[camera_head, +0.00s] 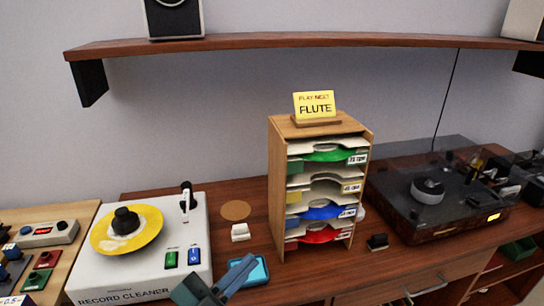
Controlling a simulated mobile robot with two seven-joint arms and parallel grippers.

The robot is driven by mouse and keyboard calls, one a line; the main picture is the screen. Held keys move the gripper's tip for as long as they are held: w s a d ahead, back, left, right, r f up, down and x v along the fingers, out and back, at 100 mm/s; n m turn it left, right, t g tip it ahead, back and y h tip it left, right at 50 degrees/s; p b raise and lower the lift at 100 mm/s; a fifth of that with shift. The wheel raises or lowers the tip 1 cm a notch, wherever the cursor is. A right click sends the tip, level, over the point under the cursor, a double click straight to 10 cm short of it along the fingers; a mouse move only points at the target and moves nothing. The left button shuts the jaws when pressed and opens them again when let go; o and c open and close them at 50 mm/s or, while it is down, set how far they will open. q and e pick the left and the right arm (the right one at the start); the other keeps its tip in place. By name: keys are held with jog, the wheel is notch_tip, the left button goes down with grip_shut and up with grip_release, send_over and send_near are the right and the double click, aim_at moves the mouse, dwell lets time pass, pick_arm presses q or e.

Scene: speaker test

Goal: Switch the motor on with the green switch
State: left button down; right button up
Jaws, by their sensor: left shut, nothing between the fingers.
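The white record cleaner (85,283) stands on the wooden counter at the left. The green switch (171,260) is on the cleaner's top at the front right, left of a blue switch (194,256). The small labels by the switches are too small to read. My left gripper (247,266) is at the bottom edge, right of the cleaner and apart from both switches. It is shut and empty. My right gripper is not in view.
A light-blue item (262,271) lies partly behind my left gripper. A wooden record rack (279,190) with a "FLUTE" sign (315,105) stands in the middle. A turntable (395,212) is at the right. Small control boxes (48,234) stand at the far left.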

pick_arm(q)
jog(key=s+a+f+n+g+y, duration=0.1)
jog(key=s+a+f+n+y, duration=0.2)
jog(key=f, duration=0.5)
jog(key=s+a+f+n+g+y, duration=0.2)
jog(key=f+n+y, duration=0.3)
jog(key=f, duration=0.3)
jog(key=s+a+f+n+g+y, duration=0.1)
jog(key=s+a+f+n+y, duration=0.3)
jog(key=f, duration=0.4)
jog(key=shift+s+a+f+n+g, duration=0.15)
jog(key=shift+s+a+n+g, duration=0.15)
jog(key=shift+n, duration=0.5)
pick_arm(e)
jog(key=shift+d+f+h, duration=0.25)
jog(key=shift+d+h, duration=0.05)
pick_arm(q)
jog(key=shift+d, duration=0.1)
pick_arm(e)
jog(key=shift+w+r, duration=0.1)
